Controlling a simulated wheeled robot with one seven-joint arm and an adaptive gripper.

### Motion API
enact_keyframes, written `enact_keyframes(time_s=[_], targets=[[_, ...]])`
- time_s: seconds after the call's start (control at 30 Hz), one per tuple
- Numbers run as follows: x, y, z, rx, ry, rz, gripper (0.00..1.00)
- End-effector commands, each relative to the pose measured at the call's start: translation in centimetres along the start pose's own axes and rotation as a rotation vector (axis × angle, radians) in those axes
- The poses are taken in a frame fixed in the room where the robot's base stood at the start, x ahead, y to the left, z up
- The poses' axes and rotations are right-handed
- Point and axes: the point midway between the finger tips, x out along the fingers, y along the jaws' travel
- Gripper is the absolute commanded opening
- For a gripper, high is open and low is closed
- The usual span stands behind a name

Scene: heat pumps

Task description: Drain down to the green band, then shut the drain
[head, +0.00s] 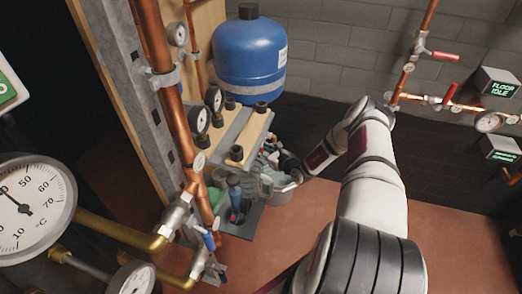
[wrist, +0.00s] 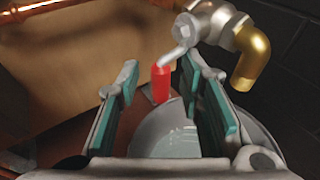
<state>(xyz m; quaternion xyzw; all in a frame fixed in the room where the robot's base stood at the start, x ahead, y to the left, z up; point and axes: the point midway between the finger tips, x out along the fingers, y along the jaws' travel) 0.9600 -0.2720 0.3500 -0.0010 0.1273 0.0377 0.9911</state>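In the wrist view, a silver valve (wrist: 212,24) carries a bent lever with a red grip (wrist: 160,84). A brass elbow (wrist: 252,56) joins it on the right. My gripper (wrist: 160,70) is open, its teal-padded fingers on either side of the red grip with gaps showing. Whether the grip lies fully between the pads in depth is unclear. Below is a grey bucket (wrist: 140,140) with pale liquid inside. In the head view, the bucket (head: 284,190) stands under the blue vessel (head: 249,62), and my gripper (head: 268,180) is partly hidden there. No green band is readable on the gauges.
A large temperature gauge (head: 25,208) and brass pipes (head: 120,232) fill the lower left. Red-handled valves (head: 446,55) and a "FLOOR IDLE" display (head: 502,88) are on the right wall. The floor at right is clear.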

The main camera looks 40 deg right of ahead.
Motion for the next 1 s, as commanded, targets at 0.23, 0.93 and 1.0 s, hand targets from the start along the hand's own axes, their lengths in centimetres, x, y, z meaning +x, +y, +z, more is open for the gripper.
enact_keyframes(time_s=[0.23,0.93,1.0], targets=[[-4.7,-0.1,0.0,0.002,0.002,-0.001,0.34],[-11.1,0.1,0.0,0.001,-0.001,0.002,0.34],[-11.1,0.1,0.0,0.001,-0.001,0.002,0.34]])
